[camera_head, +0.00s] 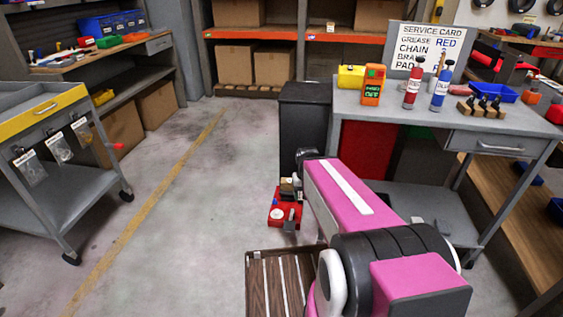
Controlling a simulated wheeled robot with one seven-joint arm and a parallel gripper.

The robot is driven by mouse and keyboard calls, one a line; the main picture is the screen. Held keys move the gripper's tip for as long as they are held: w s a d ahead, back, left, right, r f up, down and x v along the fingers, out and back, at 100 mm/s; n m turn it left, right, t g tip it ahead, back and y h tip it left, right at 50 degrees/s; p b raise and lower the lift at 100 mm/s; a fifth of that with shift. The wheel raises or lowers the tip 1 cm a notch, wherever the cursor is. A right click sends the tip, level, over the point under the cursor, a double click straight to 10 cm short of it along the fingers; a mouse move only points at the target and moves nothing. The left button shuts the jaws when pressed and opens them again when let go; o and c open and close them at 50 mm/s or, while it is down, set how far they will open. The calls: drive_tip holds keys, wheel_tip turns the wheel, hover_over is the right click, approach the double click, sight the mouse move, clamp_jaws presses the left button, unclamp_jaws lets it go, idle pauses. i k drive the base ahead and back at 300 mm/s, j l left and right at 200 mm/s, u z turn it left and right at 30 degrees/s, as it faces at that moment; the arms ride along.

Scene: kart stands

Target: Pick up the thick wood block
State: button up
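I cannot clearly identify the thick wood block. A small pale tan piece (287,187) shows just left of my arm's far end, but it is too small to tell what it is. My pink arm reaches forward from the lower right. My gripper is not clearly shown; the arm's far end, above a red tray (276,219) with small items, is dark and crowded, and the arm hides part of it. On the right workbench, a low brown wooden holder (481,112) carries several dark pieces.
A brown slatted wooden platform (262,290) lies low in front of me. The grey workbench (440,122) at right holds red and blue bottles and a sign. A grey cart (60,190) with a yellow drawer stands left.

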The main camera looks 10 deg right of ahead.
sight(286, 184)
drive_tip(key=i+j, duration=0.15)
drive_tip(key=j, duration=0.2)
drive_tip(key=i+j, duration=0.15)
drive_tip(key=j, duration=0.2)
drive_tip(key=i+j, duration=0.1)
drive_tip(key=j, duration=0.2)
drive_tip(key=i+j, duration=0.15)
drive_tip(key=j, duration=0.2)
drive_tip(key=i+j, duration=0.15)
drive_tip(key=j, duration=0.2)
drive_tip(key=i+j+z, duration=0.1)
drive_tip(key=j, duration=0.25)
drive_tip(key=i+j, duration=0.15)
drive_tip(key=j, duration=0.2)
